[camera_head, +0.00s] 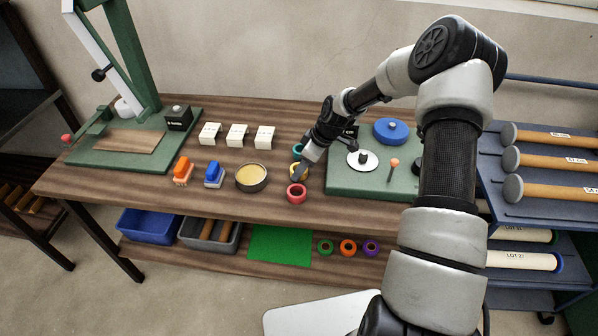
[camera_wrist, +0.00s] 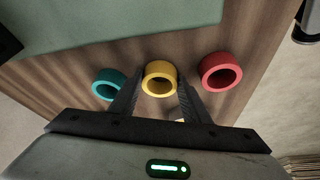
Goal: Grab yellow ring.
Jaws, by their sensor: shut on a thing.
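The yellow ring (camera_wrist: 160,67) sits between the two fingers of my gripper (camera_wrist: 161,80) in the wrist view. The fingers press on its sides, and my gripper is shut on it. The teal ring (camera_wrist: 105,78) is to its left and the red ring (camera_wrist: 221,63) to its right, both apart from the fingers. In the head view my gripper (camera_head: 300,168) points down at the wooden table between the teal ring (camera_head: 298,148) and the red ring (camera_head: 297,188). The yellow ring is mostly hidden there behind my gripper.
A green board (camera_head: 345,183) with a blue disc (camera_head: 391,130) and a pegged plate lies right of the rings. A round tin (camera_head: 251,178) and orange and blue stamps (camera_head: 213,172) stand to the left. Several rings and bins (camera_head: 148,226) are on the lower shelf.

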